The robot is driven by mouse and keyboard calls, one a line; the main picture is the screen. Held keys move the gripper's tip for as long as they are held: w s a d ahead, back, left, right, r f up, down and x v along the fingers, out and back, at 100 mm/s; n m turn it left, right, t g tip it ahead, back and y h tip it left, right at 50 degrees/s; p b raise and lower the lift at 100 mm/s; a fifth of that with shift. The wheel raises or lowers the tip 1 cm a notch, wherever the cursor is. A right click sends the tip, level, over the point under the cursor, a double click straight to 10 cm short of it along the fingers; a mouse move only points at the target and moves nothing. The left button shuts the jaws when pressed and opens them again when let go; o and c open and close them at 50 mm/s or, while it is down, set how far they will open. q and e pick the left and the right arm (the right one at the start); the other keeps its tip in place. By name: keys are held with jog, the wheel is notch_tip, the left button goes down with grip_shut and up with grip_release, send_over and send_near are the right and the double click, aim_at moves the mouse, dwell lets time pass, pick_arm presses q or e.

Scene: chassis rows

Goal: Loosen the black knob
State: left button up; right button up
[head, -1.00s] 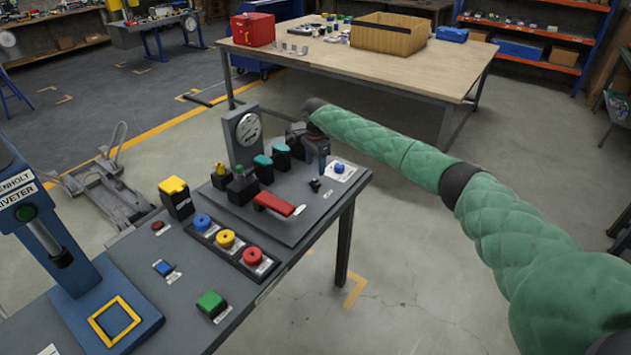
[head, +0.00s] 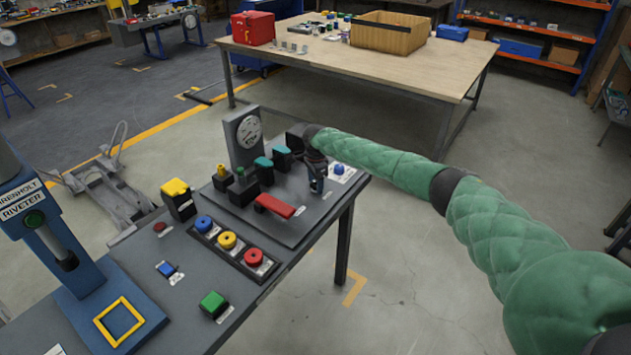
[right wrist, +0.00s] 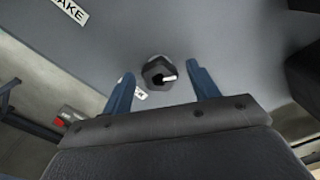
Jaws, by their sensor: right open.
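The black knob (right wrist: 160,73) has a white mark on its face and sits on the grey panel (head: 285,226). In the head view my right gripper hides most or all of it. My right gripper (head: 317,187) points down over the right part of the panel. In the right wrist view its two blue fingers (right wrist: 160,69) are apart, one on each side of the knob, with a gap on both sides. I cannot tell whether the tips reach down around the knob or stop just above it. My left gripper is not in view.
A red lever (head: 274,206) lies left of my right gripper, and a blue button (head: 339,169) on a white plate is to its right. A dial gauge (head: 248,132) stands behind. Blue, yellow and red round buttons (head: 228,240) line the front. Floor is open right of the bench.

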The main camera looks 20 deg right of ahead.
jog(key=shift+c, duration=0.4)
jog(key=c, duration=0.9)
jog(key=shift+n, duration=0.3)
